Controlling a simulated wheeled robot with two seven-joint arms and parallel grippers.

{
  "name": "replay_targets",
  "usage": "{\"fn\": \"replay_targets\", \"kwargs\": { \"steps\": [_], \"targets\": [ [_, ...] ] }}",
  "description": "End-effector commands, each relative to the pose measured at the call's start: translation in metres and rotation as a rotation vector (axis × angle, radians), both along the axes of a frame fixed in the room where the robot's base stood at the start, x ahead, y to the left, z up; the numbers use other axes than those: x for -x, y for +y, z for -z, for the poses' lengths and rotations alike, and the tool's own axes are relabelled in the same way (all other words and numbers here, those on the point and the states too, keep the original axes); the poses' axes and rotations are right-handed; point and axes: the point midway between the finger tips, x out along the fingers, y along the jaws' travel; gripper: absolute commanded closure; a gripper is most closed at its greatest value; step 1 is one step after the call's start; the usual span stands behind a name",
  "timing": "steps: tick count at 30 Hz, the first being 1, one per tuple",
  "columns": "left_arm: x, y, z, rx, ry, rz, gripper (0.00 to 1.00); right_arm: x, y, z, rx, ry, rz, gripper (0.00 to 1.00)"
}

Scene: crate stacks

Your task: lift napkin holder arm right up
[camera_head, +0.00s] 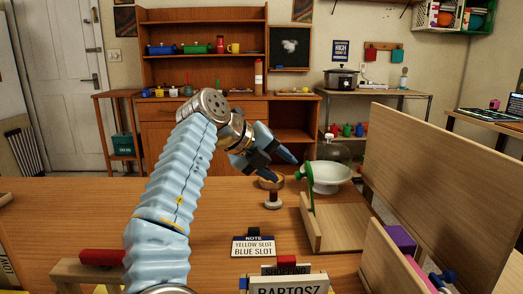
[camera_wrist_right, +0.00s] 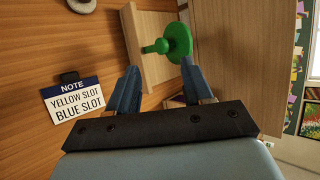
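The napkin holder is a light wooden tray (camera_head: 335,222) with low sides, at the right of the table; its wood also shows in the right wrist view (camera_wrist_right: 150,27). What looks like its arm is a green piece (camera_head: 309,184) with a thin upright, a round disc and a knob. The disc and knob show in the right wrist view (camera_wrist_right: 178,43), beyond my fingertips. My right gripper (camera_head: 277,164) is open and empty, up and left of the green piece, and apart from it. Its fingers also show in the right wrist view (camera_wrist_right: 157,80). My left gripper is not in view.
A tall wooden panel (camera_head: 445,195) stands right of the holder. A white bowl shape (camera_head: 332,178) shows beside the green piece. A note sign (camera_head: 254,246) and a name sign (camera_head: 289,284) stand in front. A small round stand (camera_head: 272,200) is left of the holder.

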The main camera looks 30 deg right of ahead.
Motion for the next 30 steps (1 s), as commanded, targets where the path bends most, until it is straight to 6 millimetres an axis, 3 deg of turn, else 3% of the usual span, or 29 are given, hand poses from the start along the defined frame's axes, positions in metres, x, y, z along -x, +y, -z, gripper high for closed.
{"fn": "replay_targets", "kwargs": {
  "steps": [3,10,30],
  "targets": [
    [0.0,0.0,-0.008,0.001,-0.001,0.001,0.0,0.0,0.022,-0.023,0.006,-0.003,-0.002,0.5],
    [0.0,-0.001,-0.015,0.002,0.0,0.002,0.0,0.002,0.05,-0.045,0.008,-0.003,0.001,0.5],
    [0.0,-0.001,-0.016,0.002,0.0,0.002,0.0,0.003,0.055,-0.049,0.009,-0.003,0.002,0.5]
  ]
}}
